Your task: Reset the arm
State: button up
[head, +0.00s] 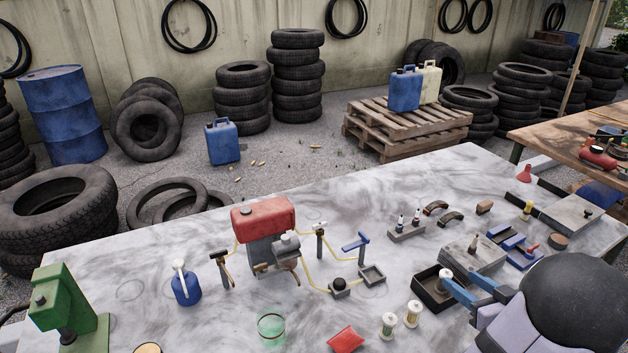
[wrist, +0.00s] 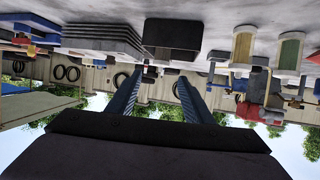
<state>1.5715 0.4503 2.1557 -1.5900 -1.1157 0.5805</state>
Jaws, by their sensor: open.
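My gripper (head: 453,278) is at the right front of the table in the head view. Its two blue fingers are spread apart and point left. In the wrist view my gripper (wrist: 152,80) shows both fingers apart with nothing held between them. The wrist picture is upside down, with the table (head: 200,300) along its top. A dark open tray (head: 424,290) lies by the fingertips in the head view. A small white-topped cylinder (head: 445,273) shows at the tray, close to the fingertips; I cannot tell whether they touch.
A red-tanked compressor (head: 263,218) stands mid-table with yellow hose around it. Two spools (head: 389,324) stand left of my gripper, near a red packet (head: 345,340). A green press (head: 66,309) stands front left.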

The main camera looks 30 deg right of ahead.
jog(key=w+a+r+g+h+p, duration=0.2)
jog(key=w+p, duration=0.1)
jog(key=w, duration=0.7)
jog(key=w+a+r+g+p, duration=0.1)
jog(key=w+a+g+p, duration=0.15)
jog(key=a, duration=0.55)
jog(key=s+a+n+g+y+p, duration=0.1)
jog(key=s+a+g, duration=0.3)
jog(key=a, duration=1.1)
jog(key=s+a+n+g+y+p, duration=0.1)
jog(key=s+a+g+y+p, duration=0.2)
jog(key=s+a, duration=0.6)
jog(key=a+g+y, duration=0.1)
jog(key=a, duration=0.5)
jog(key=shift+n, duration=0.3)
jog(key=shift+d+g, duration=0.1)
jog(key=shift+g, duration=0.15)
